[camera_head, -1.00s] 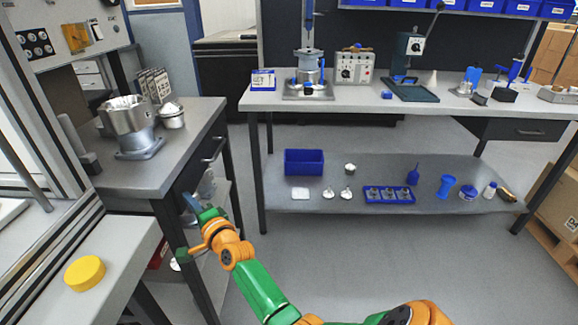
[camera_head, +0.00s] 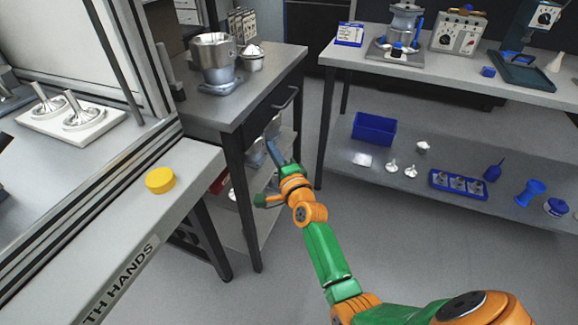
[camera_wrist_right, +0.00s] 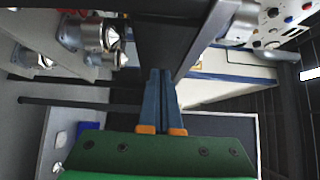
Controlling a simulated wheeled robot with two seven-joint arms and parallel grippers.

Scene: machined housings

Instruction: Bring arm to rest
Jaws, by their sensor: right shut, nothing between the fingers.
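My right arm, green and orange, comes in from the bottom right in the head view. Its gripper (camera_head: 274,152) is beside the front leg of the grey side table (camera_head: 213,110), below the drawer. In the right wrist view the two blue fingers of the right gripper (camera_wrist_right: 160,75) lie together, with nothing between them. The side table's dark underside shows close to the fingertips in that view. My left gripper is not in view.
A metal housing (camera_head: 215,62) stands on the side table. A yellow round cap (camera_head: 160,180) lies on the near bench at left. A workbench (camera_head: 460,75) with a lower shelf (camera_head: 400,190) holding blue bins and small parts stands at right. The floor between is open.

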